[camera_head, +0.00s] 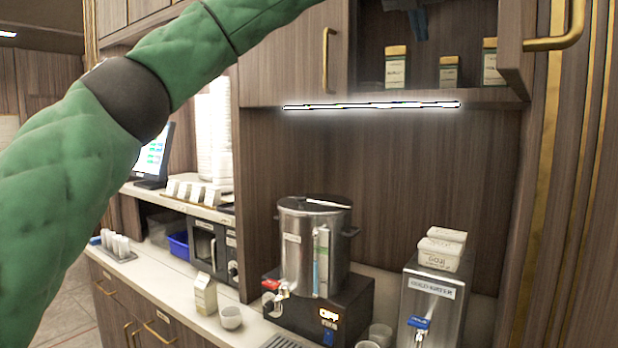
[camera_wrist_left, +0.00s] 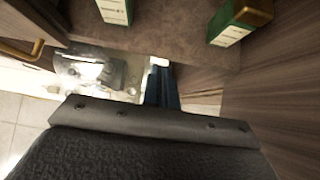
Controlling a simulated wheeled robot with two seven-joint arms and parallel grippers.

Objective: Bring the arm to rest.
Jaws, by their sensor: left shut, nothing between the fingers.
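My left arm (camera_head: 175,60), in a green padded sleeve, is raised and runs from the left up across the top of the head view. My left gripper (camera_head: 418,25) shows at the top edge, in front of or inside the open upper cabinet; its depth is hard to tell. Its dark blue fingers (camera_wrist_left: 161,88) are shut and empty in the left wrist view. My right gripper is in neither view.
Jars (camera_head: 397,68), (camera_head: 448,72) and (camera_head: 490,62) stand on the cabinet shelf below the gripper. The open cabinet door (camera_head: 515,55) is at right. An urn (camera_head: 312,245), a water dispenser (camera_head: 437,300), a carton (camera_head: 205,294) and cups stand on the counter below.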

